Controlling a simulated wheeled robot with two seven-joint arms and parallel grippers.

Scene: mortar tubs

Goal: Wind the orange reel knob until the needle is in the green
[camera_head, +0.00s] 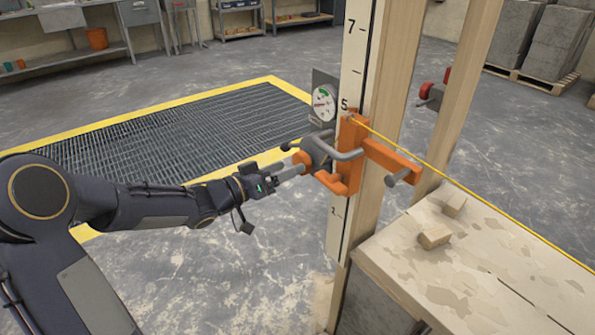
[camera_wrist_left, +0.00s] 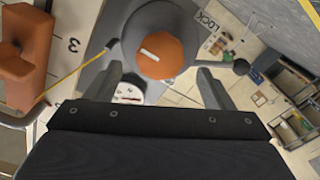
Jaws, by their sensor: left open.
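The orange reel knob (camera_head: 301,158) sits on the near end of a grey reel (camera_head: 318,149) on the timber post. In the left wrist view the knob (camera_wrist_left: 172,62) is round, with a white mark on its face. My left gripper (camera_head: 293,168) is open, its fingers pointing at the knob, one on either side with gaps showing. Whether the tips reach past its face I cannot tell. The round white gauge (camera_head: 323,103) is above the reel, with a green arc at its top; its needle is too small to read. My right gripper is not in view.
An orange clamp (camera_head: 352,150) with grey bars grips the post beside the reel. A yellow line (camera_head: 450,181) runs from it over the worn bench (camera_head: 490,255). In the left wrist view a black-ended lever (camera_wrist_left: 240,67) projects near the word LOCK.

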